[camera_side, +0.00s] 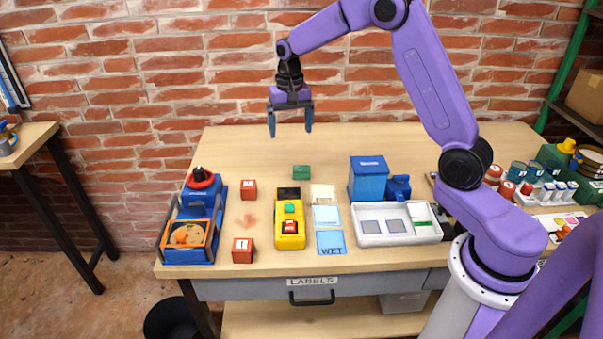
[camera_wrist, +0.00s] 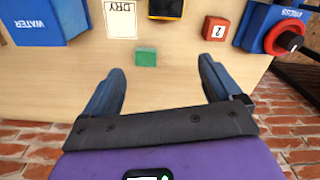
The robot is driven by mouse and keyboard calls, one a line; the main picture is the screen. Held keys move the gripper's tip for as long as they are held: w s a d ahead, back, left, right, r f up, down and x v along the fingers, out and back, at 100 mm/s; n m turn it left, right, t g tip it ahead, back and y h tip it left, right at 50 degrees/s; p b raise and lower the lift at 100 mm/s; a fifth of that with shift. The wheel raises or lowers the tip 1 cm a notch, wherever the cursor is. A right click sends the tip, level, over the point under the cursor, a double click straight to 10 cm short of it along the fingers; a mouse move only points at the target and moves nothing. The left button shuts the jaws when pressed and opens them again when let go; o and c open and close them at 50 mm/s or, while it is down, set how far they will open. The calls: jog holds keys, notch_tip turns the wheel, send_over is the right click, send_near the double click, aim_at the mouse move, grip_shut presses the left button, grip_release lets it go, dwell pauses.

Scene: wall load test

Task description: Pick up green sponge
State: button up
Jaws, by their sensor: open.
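The green sponge (camera_side: 302,172) is a small green block lying on the wooden table, behind the yellow device. It also shows in the wrist view (camera_wrist: 146,57), ahead of my fingers and left of the middle of the gap between them. My gripper (camera_side: 290,132) hangs above the back part of the table, higher than the sponge and apart from it. Its two blue fingers are spread with nothing between them, as the wrist view (camera_wrist: 162,82) also shows.
A yellow device (camera_side: 290,234), a DRY card (camera_side: 322,195), a WET card (camera_side: 331,243) and red blocks (camera_side: 248,190) lie around the sponge. A blue WATER box (camera_side: 368,180) stands to its right, a blue press (camera_side: 188,240) to its left. The table behind it is clear.

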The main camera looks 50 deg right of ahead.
jog(key=w+d+f+m, duration=0.2)
jog(key=w+d+m, duration=0.1)
jog(key=d, duration=0.3)
send_over(302, 168)
jog(key=f, duration=1.2)
jog(key=shift+a+f, duration=0.3)
jog(key=shift+a, duration=0.05)
jog(key=shift+d+f, duration=0.15)
jog(key=shift+f, duration=1.2)
jog(key=shift+d+f, duration=0.1)
jog(key=shift+f, duration=1.25)
jog(key=c, duration=1)
